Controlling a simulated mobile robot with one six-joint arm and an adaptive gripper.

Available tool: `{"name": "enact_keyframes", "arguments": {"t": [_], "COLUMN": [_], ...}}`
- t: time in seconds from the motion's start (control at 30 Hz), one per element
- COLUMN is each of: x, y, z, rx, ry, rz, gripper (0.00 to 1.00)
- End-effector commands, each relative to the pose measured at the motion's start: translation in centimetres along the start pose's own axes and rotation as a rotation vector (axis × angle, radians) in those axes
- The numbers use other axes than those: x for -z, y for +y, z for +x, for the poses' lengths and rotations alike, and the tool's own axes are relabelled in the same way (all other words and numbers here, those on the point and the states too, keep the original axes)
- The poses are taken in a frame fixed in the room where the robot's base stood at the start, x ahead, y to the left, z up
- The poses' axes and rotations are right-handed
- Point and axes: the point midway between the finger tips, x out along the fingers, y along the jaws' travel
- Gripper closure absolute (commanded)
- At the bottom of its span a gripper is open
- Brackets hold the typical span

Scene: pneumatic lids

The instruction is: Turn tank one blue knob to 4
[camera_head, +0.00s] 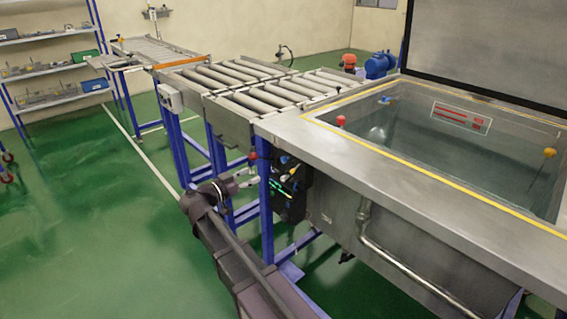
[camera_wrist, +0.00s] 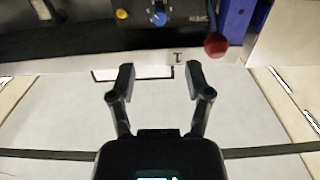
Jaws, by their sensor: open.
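A blue knob (camera_wrist: 159,17) shows at the top of the wrist view on a dark control panel (camera_wrist: 135,13), beyond my fingertips. Its pointer setting is too small to read. My gripper (camera_wrist: 157,78) is open and empty, its two fingers apart and short of the panel. In the head view the dark control box (camera_head: 290,188) with small green lights is mounted on the side of the steel tank (camera_head: 350,222), at its left end. My arm reaches toward it from below, and my gripper (camera_head: 247,177) is beside the box, apart from it. The knob is hard to make out there.
A yellow knob (camera_wrist: 122,14) sits left of the blue knob, and a red ball (camera_wrist: 216,44) is close at right beside a blue post (camera_wrist: 236,22). Roller conveyors (camera_head: 250,82) run back from the tank. Green floor (camera_head: 110,220) at left is clear.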

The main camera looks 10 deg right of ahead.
Motion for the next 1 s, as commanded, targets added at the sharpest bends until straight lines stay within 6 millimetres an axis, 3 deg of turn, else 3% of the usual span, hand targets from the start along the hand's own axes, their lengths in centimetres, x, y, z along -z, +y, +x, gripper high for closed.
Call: {"name": "enact_keyframes", "arguments": {"t": [0.47,1.0], "x": [0.0,-0.1], "y": [0.0,0.0], "z": [1.4,8.6], "rx": [0.000,-0.002], "ry": [-0.002,-0.002], "rz": [-0.002,-0.002], "gripper": [0.35,0.35]}}
